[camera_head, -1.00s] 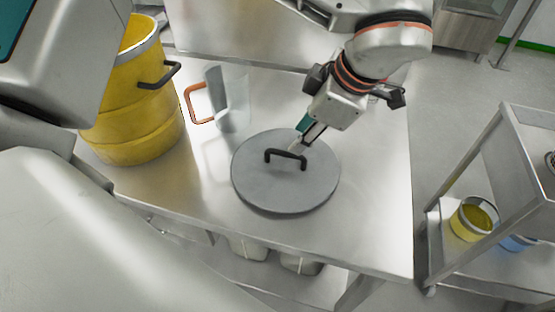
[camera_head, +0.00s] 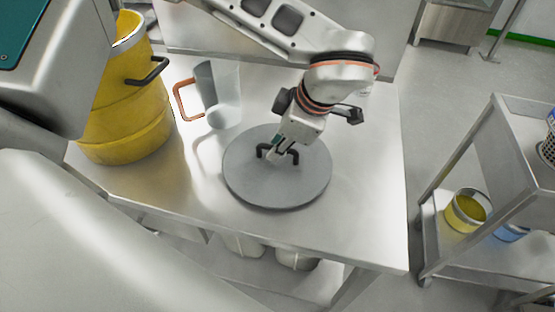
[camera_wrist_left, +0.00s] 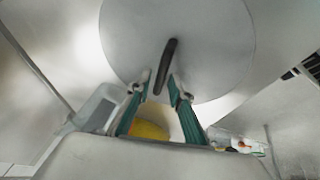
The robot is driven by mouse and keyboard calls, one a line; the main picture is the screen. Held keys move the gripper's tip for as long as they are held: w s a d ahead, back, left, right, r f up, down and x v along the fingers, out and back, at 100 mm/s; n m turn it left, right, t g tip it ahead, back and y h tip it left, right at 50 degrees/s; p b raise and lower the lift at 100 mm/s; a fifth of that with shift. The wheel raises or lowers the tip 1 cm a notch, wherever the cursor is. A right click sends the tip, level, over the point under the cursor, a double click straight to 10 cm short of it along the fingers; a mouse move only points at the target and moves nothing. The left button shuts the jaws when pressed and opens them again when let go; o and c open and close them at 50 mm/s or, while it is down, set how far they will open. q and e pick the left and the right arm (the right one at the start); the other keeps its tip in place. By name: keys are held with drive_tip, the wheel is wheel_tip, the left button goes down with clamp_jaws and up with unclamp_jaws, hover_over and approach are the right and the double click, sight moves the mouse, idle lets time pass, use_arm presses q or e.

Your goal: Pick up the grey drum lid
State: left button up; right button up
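The grey drum lid (camera_head: 270,190) lies flat on the steel table, its dark bar handle (camera_head: 262,150) standing up at the middle. My left gripper (camera_head: 277,156) has come down at the handle from above and partly hides it. In the left wrist view the lid (camera_wrist_left: 215,40) fills the upper middle, with the handle (camera_wrist_left: 170,55) pointing down between my two fingertips (camera_wrist_left: 159,88). The fingers are apart, with gaps beside the handle, so the gripper is open. I cannot tell whether a fingertip touches it. My right gripper is not in view.
A yellow drum (camera_head: 125,115) stands on the table (camera_head: 365,190) at the left. A clear jug with an orange handle (camera_head: 222,95) stands behind the lid. The table right of the lid is clear. A steel cart (camera_head: 450,180) with a yellow container (camera_head: 465,210) stands at the right.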

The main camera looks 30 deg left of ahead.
use_arm(q)
clamp_jaws()
